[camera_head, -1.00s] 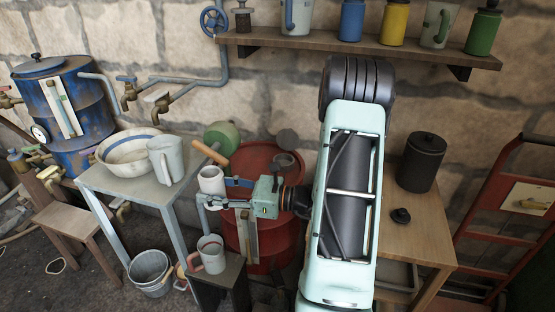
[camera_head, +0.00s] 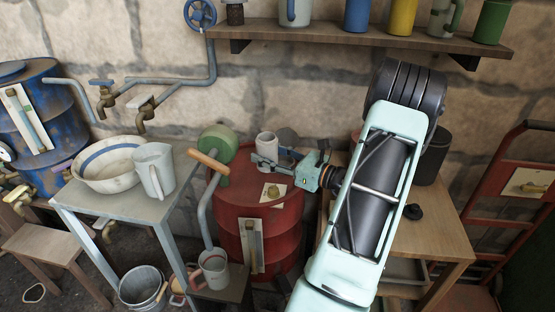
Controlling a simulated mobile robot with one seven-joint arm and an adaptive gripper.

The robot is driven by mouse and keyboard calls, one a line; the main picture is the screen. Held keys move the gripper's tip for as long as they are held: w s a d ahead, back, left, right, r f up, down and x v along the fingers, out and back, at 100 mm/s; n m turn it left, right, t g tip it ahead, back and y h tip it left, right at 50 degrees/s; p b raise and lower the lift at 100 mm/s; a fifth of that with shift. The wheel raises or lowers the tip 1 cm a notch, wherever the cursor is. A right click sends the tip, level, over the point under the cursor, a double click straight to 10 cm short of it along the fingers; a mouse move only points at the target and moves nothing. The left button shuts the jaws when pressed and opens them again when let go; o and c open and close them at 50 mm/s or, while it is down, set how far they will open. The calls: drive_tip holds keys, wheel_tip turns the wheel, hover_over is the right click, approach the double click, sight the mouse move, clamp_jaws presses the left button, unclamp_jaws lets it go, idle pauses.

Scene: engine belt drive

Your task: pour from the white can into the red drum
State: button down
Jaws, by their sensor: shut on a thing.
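The white can (camera_head: 266,143) is upright in my gripper (camera_head: 272,164), which is shut on it. The gripper reaches in from the right. The can is over the back part of the red drum (camera_head: 285,240), as seen from my head camera. The drum stands on the floor between the grey table and the wooden table. A pale plate with a yellowish mark lies on the drum's top. I cannot see the drum's opening clearly, nor what is in the can.
A wooden handle (camera_head: 208,160) and bent grey pipe stand at the drum's left, near a green round body (camera_head: 218,143). A grey table (camera_head: 120,208) holds a bowl (camera_head: 108,180) and pitcher (camera_head: 154,170). A mug (camera_head: 213,269) sits on a low stand. A shelf (camera_head: 340,38) runs above.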

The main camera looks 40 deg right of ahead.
drive_tip(key=shift+d, duration=0.1)
idle(0.4)
drive_tip(key=shift+w+d+f+m+g+p, duration=0.2)
drive_tip(key=shift+d+f+m+p, duration=0.2)
drive_tip(key=shift+m+p, duration=0.5)
drive_tip(key=shift+w+d+f+m+g+p, duration=0.1)
drive_tip(key=shift+d+f+m+g+p, duration=0.2)
drive_tip(key=shift+m+p, duration=0.6)
drive_tip(key=d+f+m, duration=0.1)
drive_tip(key=m, duration=0.1)
drive_tip(key=m+p, duration=0.1)
drive_tip(key=shift+w+d+f+m, duration=0.35)
drive_tip(key=shift+f+m, duration=0.05)
drive_tip(key=shift+f+m+y+p, duration=0.3)
drive_tip(key=shift+m+p, duration=0.1)
drive_tip(key=shift+m, duration=0.2)
drive_tip(key=shift+a+f+m+g+p, duration=0.1)
drive_tip(key=shift+f+m+p, duration=0.15)
drive_tip(key=shift+m, duration=0.3)
drive_tip(key=shift+d+f+m+g+p, duration=0.1)
drive_tip(key=shift+m+p, duration=0.2)
drive_tip(key=shift+m, duration=0.2)
drive_tip(key=shift+a+f+m+g+p, duration=0.1)
drive_tip(key=shift+f+m+p, duration=0.15)
drive_tip(key=shift+m, duration=0.3)
drive_tip(key=shift+r+m+p, duration=0.55)
drive_tip(key=shift+m+p, duration=0.15)
drive_tip(key=shift+p, duration=0.35)
